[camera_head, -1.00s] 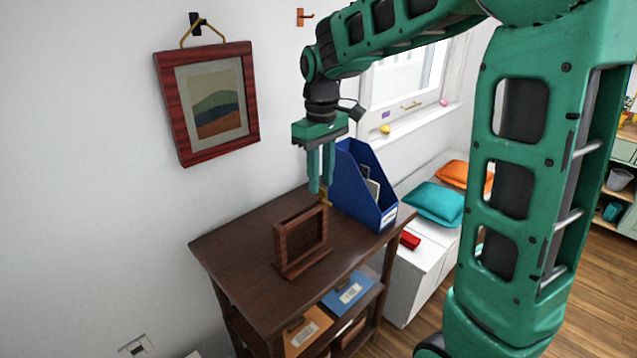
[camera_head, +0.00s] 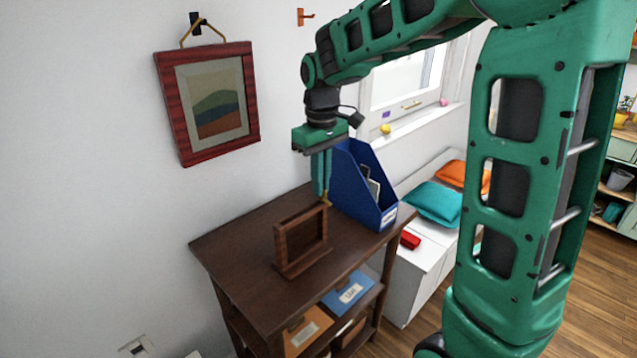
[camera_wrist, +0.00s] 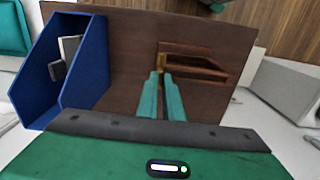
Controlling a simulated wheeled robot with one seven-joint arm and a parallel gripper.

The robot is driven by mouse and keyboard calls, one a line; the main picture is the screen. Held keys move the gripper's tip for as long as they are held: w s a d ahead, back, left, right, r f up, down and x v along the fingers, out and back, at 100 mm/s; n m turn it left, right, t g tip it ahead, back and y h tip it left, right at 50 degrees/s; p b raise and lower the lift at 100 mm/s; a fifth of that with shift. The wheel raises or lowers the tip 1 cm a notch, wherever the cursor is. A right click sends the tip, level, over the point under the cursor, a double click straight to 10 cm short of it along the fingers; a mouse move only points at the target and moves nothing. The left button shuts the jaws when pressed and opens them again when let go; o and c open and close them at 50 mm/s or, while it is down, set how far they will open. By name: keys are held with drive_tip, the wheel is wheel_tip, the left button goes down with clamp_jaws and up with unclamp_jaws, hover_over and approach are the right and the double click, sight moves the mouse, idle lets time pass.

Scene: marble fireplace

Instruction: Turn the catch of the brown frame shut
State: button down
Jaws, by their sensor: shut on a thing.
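The brown frame (camera_head: 279,246) stands upright on the dark wooden shelf top, its opening facing the front. In the wrist view the frame (camera_wrist: 213,54) shows from above. A small brass-coloured catch (camera_wrist: 161,62) sits at the frame's end nearest my gripper; it also shows at the frame's upper right corner in the head view (camera_head: 326,201). My gripper (camera_head: 321,198) points down with its fingers close together at the catch. In the wrist view its fingertips (camera_wrist: 161,76) are shut on the catch, covering part of it.
A blue magazine file (camera_head: 362,190) stands right behind the frame, close to my fingers. The dark shelf top (camera_head: 235,245) is clear left of the frame. A picture in a red frame (camera_head: 208,103) hangs on the wall.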

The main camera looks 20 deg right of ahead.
drive_tip(key=shift+m, duration=0.3)
drive_tip(key=m, duration=0.3)
drive_tip(key=shift+m, duration=0.4)
drive_tip(key=m, duration=0.9)
drive_tip(key=shift+d, duration=0.1)
drive_tip(key=shift+m, duration=2)
drive_tip(key=c, duration=1.9)
unclamp_jaws()
